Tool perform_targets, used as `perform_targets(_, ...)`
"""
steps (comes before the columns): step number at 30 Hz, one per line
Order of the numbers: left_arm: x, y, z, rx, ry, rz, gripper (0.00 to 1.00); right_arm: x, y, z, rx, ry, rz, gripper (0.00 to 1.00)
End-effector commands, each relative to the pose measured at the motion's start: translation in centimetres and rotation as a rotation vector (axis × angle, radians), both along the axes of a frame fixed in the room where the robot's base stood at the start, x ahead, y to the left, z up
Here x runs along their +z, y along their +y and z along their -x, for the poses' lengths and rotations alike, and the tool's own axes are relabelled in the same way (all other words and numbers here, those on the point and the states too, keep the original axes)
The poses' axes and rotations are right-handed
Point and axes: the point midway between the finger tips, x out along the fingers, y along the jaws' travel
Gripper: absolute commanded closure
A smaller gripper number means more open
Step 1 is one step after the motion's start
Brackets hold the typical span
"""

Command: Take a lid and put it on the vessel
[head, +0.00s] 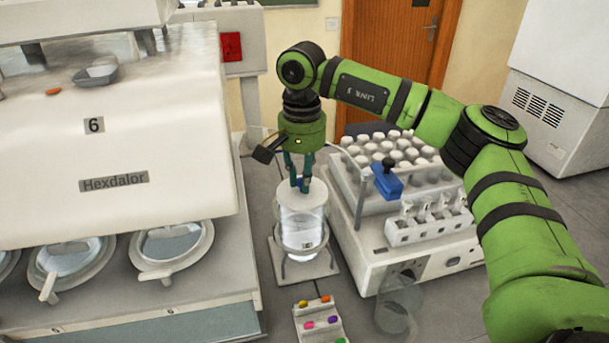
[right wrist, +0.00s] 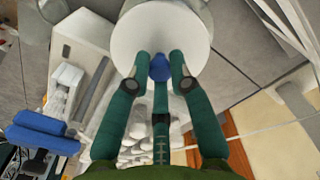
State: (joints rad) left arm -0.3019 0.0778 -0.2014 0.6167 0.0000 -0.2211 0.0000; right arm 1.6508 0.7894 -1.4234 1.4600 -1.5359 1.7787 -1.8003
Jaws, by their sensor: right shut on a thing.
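A clear glass vessel (head: 300,232) stands upright in a metal stand between the big machine and the white rack unit. A round white lid (head: 314,194) is at the top of the vessel; I cannot tell if it rests on the rim or is just above it. My right gripper (head: 301,188) points down from above and is shut on the lid's knob. In the right wrist view the lid (right wrist: 160,28) is a pale disc, its blue knob (right wrist: 159,68) between my green fingers (right wrist: 160,78). My left gripper is not in view.
The Hexdalor machine (head: 110,130) fills the left. A rack unit (head: 400,240) with white-capped bottles and a blue block (head: 387,181) stands right of the vessel. A tray of coloured tablets (head: 319,321) and a clear glass (head: 393,317) are in front.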

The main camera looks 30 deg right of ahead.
Motion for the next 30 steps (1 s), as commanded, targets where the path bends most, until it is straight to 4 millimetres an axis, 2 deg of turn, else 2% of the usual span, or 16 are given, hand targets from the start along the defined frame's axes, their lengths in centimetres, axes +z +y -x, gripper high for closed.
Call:
perform_targets(5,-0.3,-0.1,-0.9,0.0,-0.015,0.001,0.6,-1.1,-0.3,-1.0,-0.001,0.0,0.001,1.0)
perform_targets(13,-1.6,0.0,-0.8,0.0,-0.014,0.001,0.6,-3.1,-0.2,-0.9,0.001,0.001,0.001,1.0)
perform_targets(28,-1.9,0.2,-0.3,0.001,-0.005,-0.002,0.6,-3.5,-0.2,-0.9,0.001,0.0,0.001,1.0)
perform_targets(29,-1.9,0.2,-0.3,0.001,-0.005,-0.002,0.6,-3.5,-0.2,-0.9,0.001,0.0,0.001,0.7)
perform_targets(30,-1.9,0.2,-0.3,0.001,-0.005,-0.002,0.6,-3.5,-0.2,-0.9,0.001,0.0,0.001,0.54)
